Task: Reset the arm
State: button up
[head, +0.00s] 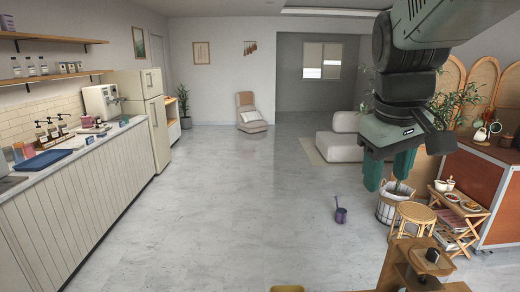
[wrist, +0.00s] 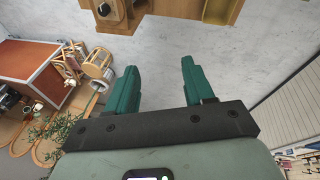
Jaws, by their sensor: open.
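My gripper (head: 389,172) hangs from my arm in the upper right of the head view, its green fingers pointing down. In the wrist view the two green fingers (wrist: 160,82) stand apart with only floor between them. It is open and empty, and it touches nothing that I can see.
A counter (head: 95,160) with a blue tray (head: 41,160) runs along the left. A wooden stand (head: 421,262) is at the bottom right. A round stool (head: 415,216), a basket (head: 388,208) and a small shelf (head: 462,220) stand at the right.

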jog(key=s+a+r+t, duration=0.2)
jog(key=s+a+t, duration=0.1)
jog(key=s+a, duration=0.5)
jog(key=s+a+f+m+y, duration=0.2)
jog(key=s+f, duration=0.2)
jog(key=s, duration=0.2)
jog(key=shift+s+a, duration=0.2)
jog(key=shift+a, duration=0.2)
